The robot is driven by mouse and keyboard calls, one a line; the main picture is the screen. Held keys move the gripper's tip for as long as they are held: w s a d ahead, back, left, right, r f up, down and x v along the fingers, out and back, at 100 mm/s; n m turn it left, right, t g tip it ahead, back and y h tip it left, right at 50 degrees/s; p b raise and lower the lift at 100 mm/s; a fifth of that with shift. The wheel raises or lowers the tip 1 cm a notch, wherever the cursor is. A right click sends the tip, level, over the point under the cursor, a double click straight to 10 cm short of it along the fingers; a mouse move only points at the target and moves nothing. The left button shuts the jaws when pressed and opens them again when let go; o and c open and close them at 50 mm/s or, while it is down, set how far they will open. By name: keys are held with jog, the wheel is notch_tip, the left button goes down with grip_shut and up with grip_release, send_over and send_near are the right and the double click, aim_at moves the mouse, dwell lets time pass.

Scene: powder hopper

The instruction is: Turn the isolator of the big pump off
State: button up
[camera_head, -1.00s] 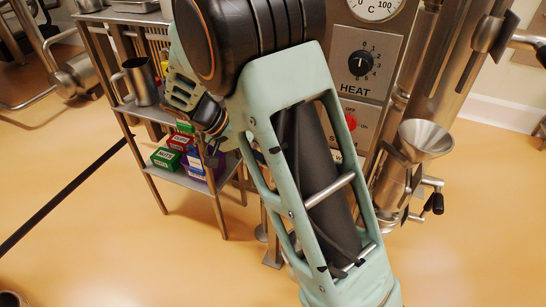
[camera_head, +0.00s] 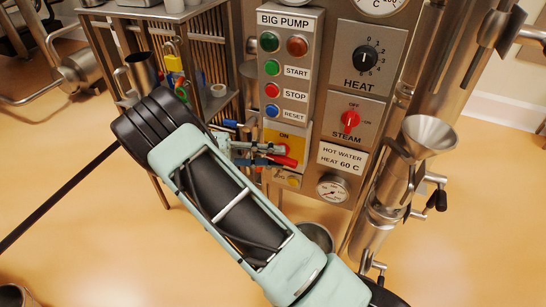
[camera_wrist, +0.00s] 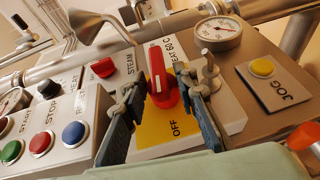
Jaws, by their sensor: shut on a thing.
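The big pump's isolator has a red handle (camera_wrist: 160,78) on a yellow plate (camera_wrist: 168,128) that reads OFF in the wrist view. In the head view the plate (camera_head: 290,134) reads ON at its top, and the red handle (camera_head: 281,160) lies about level across it, partly behind my fingers. My gripper (camera_wrist: 162,92) has one finger on each side of the handle and is shut on it. In the head view my gripper (camera_head: 278,153) reaches the plate from the left. The far ends of the plate are partly hidden.
The BIG PUMP panel (camera_head: 307,105) with several buttons is above the isolator, and a JOG button (camera_wrist: 262,67) is below it. The red STEAM knob (camera_head: 350,121) is close on the right. A shelf rack (camera_head: 197,75) stands left. A steel funnel (camera_head: 428,137) is at the right.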

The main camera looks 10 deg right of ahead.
jog(key=shift+f+n+g+h, duration=0.1)
jog(key=shift+n+g+h, duration=0.2)
jog(key=shift+h, duration=0.2)
jog(key=o, duration=0.8)
jog(key=shift+c, duration=0.2)
jog(key=shift+a, duration=0.1)
jog(key=v, duration=0.7)
jog(key=shift+a, duration=0.15)
